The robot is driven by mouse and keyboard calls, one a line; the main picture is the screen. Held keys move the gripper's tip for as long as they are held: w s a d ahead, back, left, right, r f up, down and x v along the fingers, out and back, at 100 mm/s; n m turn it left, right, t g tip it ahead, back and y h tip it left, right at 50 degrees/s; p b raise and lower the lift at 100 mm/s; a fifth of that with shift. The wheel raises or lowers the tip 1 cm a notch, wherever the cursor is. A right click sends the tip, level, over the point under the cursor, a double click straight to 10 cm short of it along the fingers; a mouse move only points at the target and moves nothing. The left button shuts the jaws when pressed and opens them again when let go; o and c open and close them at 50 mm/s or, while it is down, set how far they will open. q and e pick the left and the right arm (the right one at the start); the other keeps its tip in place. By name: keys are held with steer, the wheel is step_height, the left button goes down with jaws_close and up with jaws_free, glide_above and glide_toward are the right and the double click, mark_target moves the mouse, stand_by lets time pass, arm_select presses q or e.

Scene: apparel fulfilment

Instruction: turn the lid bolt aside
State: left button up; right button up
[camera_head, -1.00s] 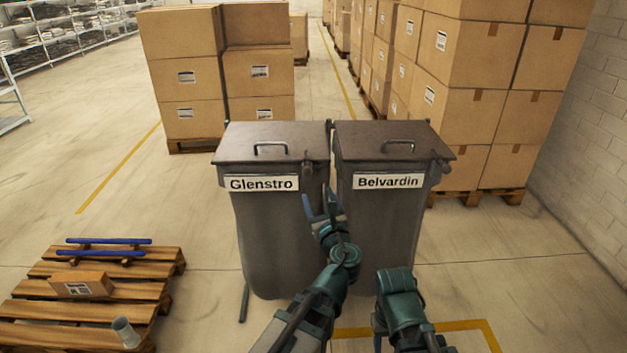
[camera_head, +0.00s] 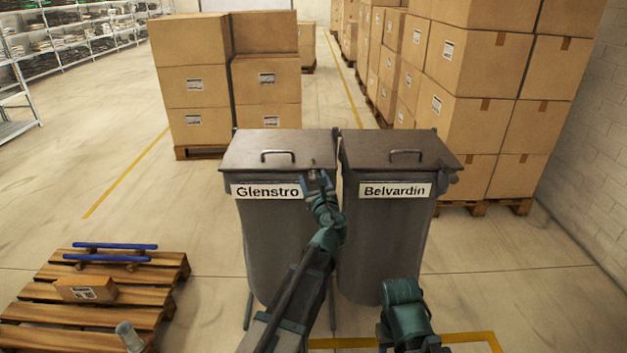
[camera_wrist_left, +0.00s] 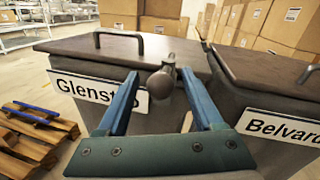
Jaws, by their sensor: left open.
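The Glenstro bin (camera_head: 275,240) is grey with a shut brown lid (camera_head: 245,152) and a white name label. Its lid bolt (camera_wrist_left: 161,83), a dark round knob on a short stem, sits at the lid's front right corner. In the left wrist view the knob shows between my two blue fingertips. My left gripper (camera_head: 318,179) is open at that corner, with a gap on each side of the knob; in the head view it largely hides the bolt. My right arm (camera_head: 405,310) is low at the bottom; its fingers cannot be made out.
The Belvardin bin (camera_head: 385,240) stands close on the right, its lid shut, with its own bolt (camera_head: 453,178). A wooden pallet (camera_head: 100,285) lies at the lower left. Stacked cartons (camera_head: 195,85) stand behind.

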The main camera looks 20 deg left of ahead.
arm_select(q)
steer(key=shift+w, duration=0.1)
jaws_close()
stand_by(0.4)
stand_by(1.1)
